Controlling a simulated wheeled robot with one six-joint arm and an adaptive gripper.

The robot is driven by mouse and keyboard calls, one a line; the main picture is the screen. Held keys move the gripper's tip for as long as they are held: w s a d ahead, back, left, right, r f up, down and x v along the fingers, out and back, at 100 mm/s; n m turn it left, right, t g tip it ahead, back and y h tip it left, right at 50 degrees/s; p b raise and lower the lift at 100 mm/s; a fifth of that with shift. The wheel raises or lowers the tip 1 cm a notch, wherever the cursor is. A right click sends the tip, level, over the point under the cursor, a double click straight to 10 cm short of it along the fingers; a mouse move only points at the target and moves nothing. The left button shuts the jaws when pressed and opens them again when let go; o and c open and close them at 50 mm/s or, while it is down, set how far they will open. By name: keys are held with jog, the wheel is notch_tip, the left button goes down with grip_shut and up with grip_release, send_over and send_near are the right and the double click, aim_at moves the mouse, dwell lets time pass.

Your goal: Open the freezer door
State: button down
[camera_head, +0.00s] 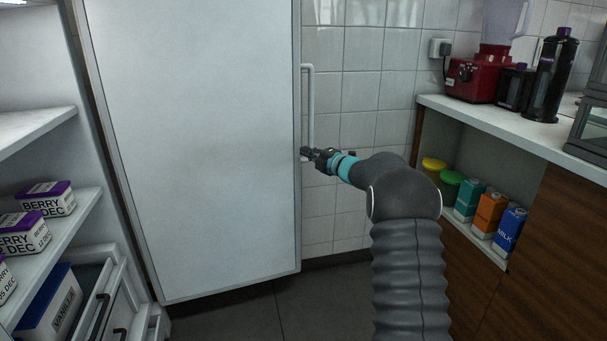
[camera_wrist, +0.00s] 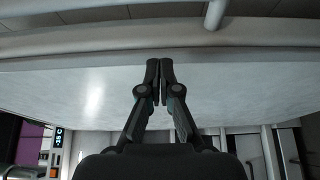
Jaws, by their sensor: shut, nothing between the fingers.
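The white freezer door (camera_head: 205,140) stands swung open in the head view, with its broad flat face toward me. Its pale bar handle (camera_head: 310,85) shows past the door's right edge, and part of it shows at the top of the wrist view (camera_wrist: 215,14). My gripper (camera_head: 306,153) is at that right edge, close to the handle's lower part. In the wrist view my gripper (camera_wrist: 160,68) has its fingertips together and empty, in front of the door panel (camera_wrist: 90,95) near its edge. I cannot tell whether the fingers touch the door.
The freezer interior is at the left, with a shelf (camera_head: 40,128), berry boxes (camera_head: 45,198), a vanilla box (camera_head: 50,305) and drawers (camera_head: 98,300). At the right are a counter (camera_head: 500,125) with a red appliance (camera_head: 475,80) and a niche with cartons (camera_head: 490,213). Dark floor (camera_head: 300,295) lies below the door.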

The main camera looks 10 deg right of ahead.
jog(key=s+d, duration=0.7)
jog(key=d, duration=0.1)
jog(key=s+d+f+m+g+h, duration=0.3)
jog(key=s+d+f+m+h, duration=0.2)
jog(key=d+f+m+h, duration=0.85)
jog(key=s+a+r+m+g, duration=0.1)
jog(key=s+a+m+g, duration=0.25)
jog(key=s, duration=0.65)
jog(key=s+a+r+m+g, duration=0.1)
jog(key=s+a+m+g, duration=0.3)
jog(key=s, duration=0.7)
jog(key=s+a+r+m+y, duration=0.1)
jog(key=s+a+r+y, duration=0.1)
jog(key=s+a, duration=0.8)
jog(key=s+a+r+m+y, duration=0.2)
jog(key=s+a+r, duration=0.3)
jog(key=s+a, duration=0.5)
jog(key=shift+s+a, duration=0.35)
jog(key=shift+s, duration=3.3)
